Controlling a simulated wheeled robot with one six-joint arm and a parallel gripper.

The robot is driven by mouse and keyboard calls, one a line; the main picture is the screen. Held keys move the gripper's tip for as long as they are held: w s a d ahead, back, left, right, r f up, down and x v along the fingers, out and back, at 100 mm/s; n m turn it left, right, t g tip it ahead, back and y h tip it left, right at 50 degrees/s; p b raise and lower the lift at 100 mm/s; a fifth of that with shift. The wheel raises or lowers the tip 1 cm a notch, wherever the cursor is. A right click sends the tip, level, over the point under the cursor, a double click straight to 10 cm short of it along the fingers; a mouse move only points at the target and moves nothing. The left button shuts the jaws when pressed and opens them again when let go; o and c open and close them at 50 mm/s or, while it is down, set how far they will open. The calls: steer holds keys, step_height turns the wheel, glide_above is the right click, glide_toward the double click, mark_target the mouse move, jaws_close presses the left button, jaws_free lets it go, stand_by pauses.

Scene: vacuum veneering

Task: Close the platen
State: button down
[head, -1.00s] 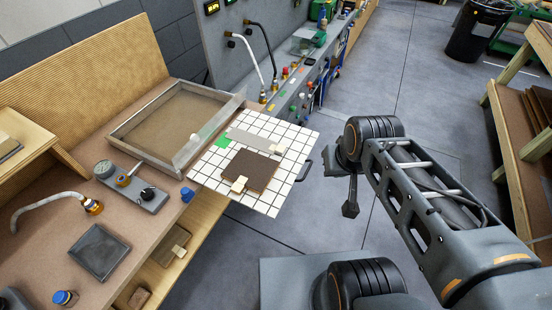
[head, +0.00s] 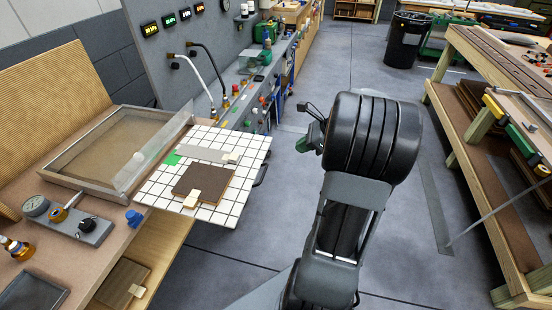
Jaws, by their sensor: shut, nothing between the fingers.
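The platen (head: 225,207) is a white plate with a black grid, drawn out to the right from under a grey frame (head: 74,187). A dark handle (head: 261,175) sits on its right edge. On the plate lie a brown panel (head: 205,180) with small light blocks, a grey strip (head: 203,153) and a green patch (head: 172,159). My gripper (head: 308,132) is to the right of the handle, apart from it, partly hidden behind my thick black wrist. It is shut and empty.
The wooden bench (head: 85,256) with a gauge unit (head: 75,222) is at left. A grey panel with hoses and knobs stands behind. A wooden rack (head: 467,130) with clamps is at right. Grey floor (head: 400,235) is open between them. A black bin (head: 405,40) stands far back.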

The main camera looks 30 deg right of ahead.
steer(key=w+r+x, duration=0.1)
steer(key=x, duration=1.1)
steer(key=shift+w+a+m, duration=0.2)
steer(key=shift+w+m, duration=0.2)
steer(key=shift+w, duration=0.15)
steer(key=shift+r, duration=0.1)
steer(key=shift+w, duration=0.1)
